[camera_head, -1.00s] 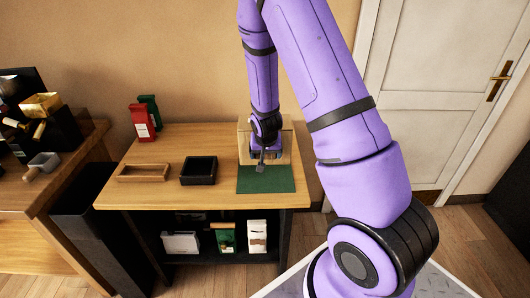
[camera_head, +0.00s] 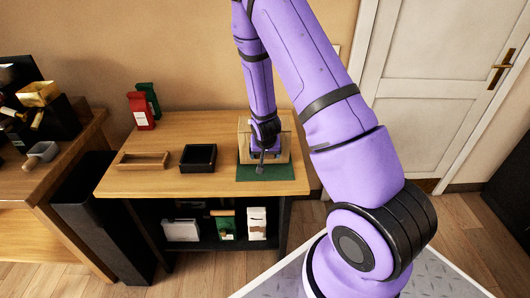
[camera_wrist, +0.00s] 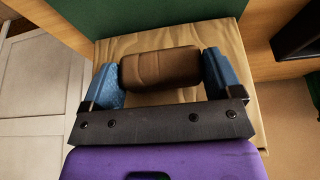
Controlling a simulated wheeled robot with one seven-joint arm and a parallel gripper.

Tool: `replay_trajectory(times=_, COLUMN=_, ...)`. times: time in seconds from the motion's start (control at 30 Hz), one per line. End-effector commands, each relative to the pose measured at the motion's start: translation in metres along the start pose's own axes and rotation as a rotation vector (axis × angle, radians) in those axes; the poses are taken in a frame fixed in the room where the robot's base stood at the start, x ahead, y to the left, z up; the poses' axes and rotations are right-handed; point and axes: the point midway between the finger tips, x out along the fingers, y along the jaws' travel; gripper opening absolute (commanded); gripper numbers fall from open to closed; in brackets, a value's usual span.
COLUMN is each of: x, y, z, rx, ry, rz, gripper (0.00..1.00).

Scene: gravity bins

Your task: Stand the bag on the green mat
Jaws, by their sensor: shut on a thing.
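My gripper (camera_wrist: 162,72) has its blue fingers closed on both sides of a brown rolled piece, which I take to be the top of the bag (camera_wrist: 160,68). Below it in the wrist view is a pale, wood-patterned boxy body (camera_wrist: 225,50); whether it is one piece with the brown roll is hard to tell. In the head view this tan body (camera_head: 284,146) stands around and behind my gripper (camera_head: 262,152), over the back part of the green mat (camera_head: 285,173). The mat also shows in the wrist view (camera_wrist: 150,14). Contact between body and mat is hidden.
A black tray (camera_head: 198,165) and a shallow wooden tray (camera_head: 143,168) lie left on the table (camera_head: 215,187). Red (camera_head: 141,118) and green (camera_head: 153,100) bags stand at the back left. More packs stand on the shelf below. The mat's front strip is clear.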

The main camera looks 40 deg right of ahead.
Motion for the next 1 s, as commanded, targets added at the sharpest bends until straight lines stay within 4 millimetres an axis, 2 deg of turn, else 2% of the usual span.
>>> replay_trajectory(times=1.0, x=0.0081, y=-0.0001, z=0.003, rx=0.0, ry=0.001, rz=0.0, gripper=0.29)
